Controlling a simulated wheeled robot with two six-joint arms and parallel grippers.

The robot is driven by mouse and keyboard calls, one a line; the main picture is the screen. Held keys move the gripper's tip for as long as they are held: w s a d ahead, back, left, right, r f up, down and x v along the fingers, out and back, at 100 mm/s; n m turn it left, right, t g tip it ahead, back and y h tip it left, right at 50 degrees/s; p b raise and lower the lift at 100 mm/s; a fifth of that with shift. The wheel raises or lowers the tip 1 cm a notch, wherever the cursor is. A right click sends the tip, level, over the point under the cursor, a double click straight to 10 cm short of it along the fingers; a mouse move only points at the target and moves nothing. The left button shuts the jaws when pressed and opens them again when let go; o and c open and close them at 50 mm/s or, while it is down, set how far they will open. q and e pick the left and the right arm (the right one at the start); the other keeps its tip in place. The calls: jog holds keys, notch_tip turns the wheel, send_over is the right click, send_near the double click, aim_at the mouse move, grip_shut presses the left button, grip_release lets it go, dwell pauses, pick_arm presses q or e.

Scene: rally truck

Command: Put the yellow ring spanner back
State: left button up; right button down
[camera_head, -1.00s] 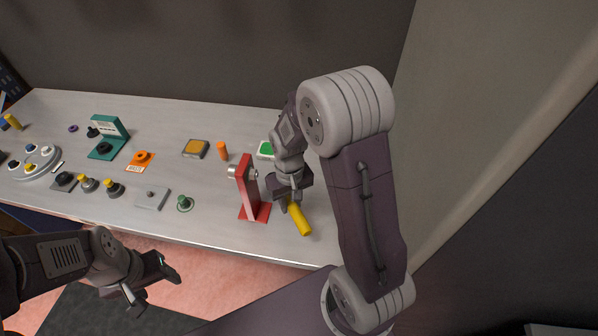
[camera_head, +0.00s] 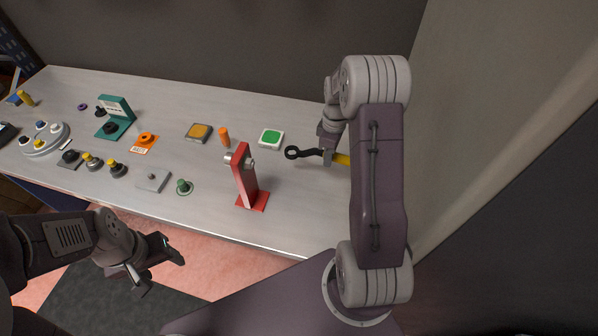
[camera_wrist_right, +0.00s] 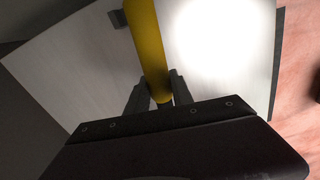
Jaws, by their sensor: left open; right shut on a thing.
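The ring spanner has a yellow handle (camera_head: 341,159) and a black ring end (camera_head: 292,153). My right gripper (camera_head: 328,156) is shut on it, over the right part of the workbench. The ring end points left, and the handle runs right, partly hidden behind my right arm. In the right wrist view the yellow handle (camera_wrist_right: 146,45) passes between the two dark fingers (camera_wrist_right: 155,100). My left gripper (camera_head: 160,268) is open and empty, low at the left, in front of the bench edge.
A red stand (camera_head: 245,180) with a metal peg stands left of the spanner. Several knobs and a teal stand (camera_head: 117,118) fill the left bench (camera_head: 300,200).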

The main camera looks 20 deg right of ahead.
jog(key=shift+w+d+n, duration=0.15)
jog(key=shift+d+n, duration=0.65)
jog(key=shift+d, duration=0.45)
notch_tip(320, 180, down, 5)
jog(key=shift+f+p, duration=0.1)
jog(key=shift+p, duration=0.35)
jog(key=shift+f, duration=0.45)
notch_tip(320, 180, down, 3)
jog(key=shift+f+p, duration=0.1)
jog(key=shift+p, duration=0.45)
jog(key=shift+f, duration=0.2)
jog(key=c, duration=1.1)
grip_release()
